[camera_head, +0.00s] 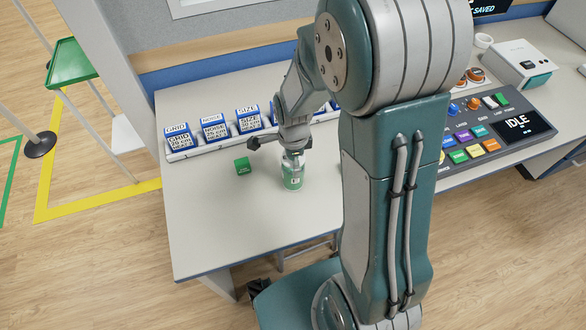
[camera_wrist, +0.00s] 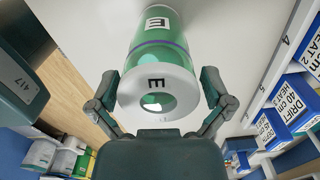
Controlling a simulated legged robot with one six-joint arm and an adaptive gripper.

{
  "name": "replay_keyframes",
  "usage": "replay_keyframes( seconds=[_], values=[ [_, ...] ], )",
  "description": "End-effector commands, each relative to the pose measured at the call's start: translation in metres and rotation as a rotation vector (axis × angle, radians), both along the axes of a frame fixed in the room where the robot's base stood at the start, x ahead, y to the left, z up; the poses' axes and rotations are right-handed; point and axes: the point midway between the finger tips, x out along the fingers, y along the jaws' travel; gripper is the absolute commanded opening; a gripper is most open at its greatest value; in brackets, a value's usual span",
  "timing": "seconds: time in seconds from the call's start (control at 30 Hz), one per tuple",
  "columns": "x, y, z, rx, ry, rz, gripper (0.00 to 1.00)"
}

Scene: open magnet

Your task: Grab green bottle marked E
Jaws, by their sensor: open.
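The green bottle (camera_head: 292,176) stands upright on the light table, with a white label on its side. In the wrist view the bottle (camera_wrist: 160,55) shows a white cap or collar and two labels reading E. My gripper (camera_head: 283,146) is over the bottle's top in the head view. In the wrist view my gripper (camera_wrist: 158,98) has its two fingers spread on either side of the bottle's white top, with gaps visible. Nothing is held. The bottle's upper part is partly hidden by my gripper in the head view.
A white rack (camera_head: 190,150) with blue boxes (camera_head: 248,121) runs along the back. A control panel (camera_head: 480,132) reading IDLE is at right. The table front is clear; my arm hides part of the table.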

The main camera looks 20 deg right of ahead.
Motion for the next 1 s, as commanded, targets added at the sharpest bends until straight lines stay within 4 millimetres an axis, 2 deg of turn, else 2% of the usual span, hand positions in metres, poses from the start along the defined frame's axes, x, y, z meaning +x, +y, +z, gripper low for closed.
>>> replay_keyframes(
  seconds=[0.1,0.13,0.17,0.2,0.27,0.3,0.6,0.77,0.87,0.93,1.0],
  values=[
    [0.000,0.000,0.000,0.000,0.000,0.000,1.00],
    [0.000,0.000,0.000,0.000,0.000,0.000,0.95],
    [0.000,0.000,0.000,0.000,0.000,0.000,0.82],
    [0.000,0.000,0.000,0.000,0.000,0.001,0.64],
    [0.000,0.000,0.000,0.000,0.000,0.001,0.38],
    [0.000,0.000,0.000,0.000,0.000,0.001,0.20],
    [0.000,0.000,0.001,0.000,0.000,0.001,0.20],
    [0.001,0.001,0.008,0.000,-0.002,0.001,0.20],
    [0.001,0.000,0.021,-0.001,-0.005,0.001,0.20],
    [0.001,0.000,0.035,-0.001,-0.007,0.001,0.20],
    [-0.004,-0.014,0.050,-0.001,-0.008,-0.005,0.20]
  ],
)
